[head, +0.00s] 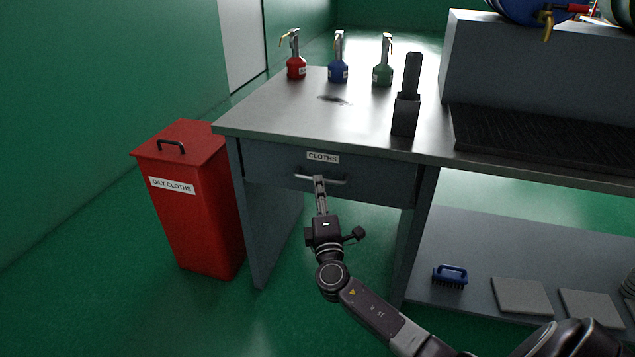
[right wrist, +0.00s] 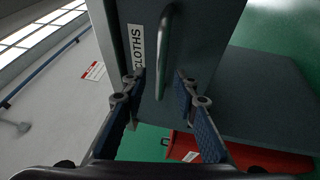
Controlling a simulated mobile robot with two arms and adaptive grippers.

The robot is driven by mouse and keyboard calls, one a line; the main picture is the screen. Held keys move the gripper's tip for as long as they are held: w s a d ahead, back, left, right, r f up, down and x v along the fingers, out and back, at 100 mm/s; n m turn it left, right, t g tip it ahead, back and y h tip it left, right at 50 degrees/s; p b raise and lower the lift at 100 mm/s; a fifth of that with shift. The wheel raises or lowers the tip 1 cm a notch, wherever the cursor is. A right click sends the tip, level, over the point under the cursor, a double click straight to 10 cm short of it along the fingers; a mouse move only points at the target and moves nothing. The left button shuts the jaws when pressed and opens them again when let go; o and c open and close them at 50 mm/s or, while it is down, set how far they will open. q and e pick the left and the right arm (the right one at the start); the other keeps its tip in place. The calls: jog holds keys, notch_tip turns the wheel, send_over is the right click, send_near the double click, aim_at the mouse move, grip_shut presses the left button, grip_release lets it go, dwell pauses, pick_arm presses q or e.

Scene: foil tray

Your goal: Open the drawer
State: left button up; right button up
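The grey drawer (head: 270,165), labelled CLOTHS, sits under the left part of the workbench. Its front looks flush with the bench, with no visible gap. Its pale bar handle (head: 335,181) runs across the front. The CLOTHS label (right wrist: 137,47) is beside the left finger. My left gripper is not in view.
A red OILY CLOTHS bin (head: 192,215) stands left of the bench. Red (head: 296,68), blue (head: 338,71) and green (head: 382,75) dispensers and a black holder (head: 405,115) stand on the bench top (head: 270,105). A blue brush (head: 450,276) lies on the lower shelf. Floor before the drawer is clear.

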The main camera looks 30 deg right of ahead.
jog(key=shift+x, duration=2.15)
jog(key=shift+c, duration=0.4)
jog(key=shift+f, duration=0.1)
grip_shut()
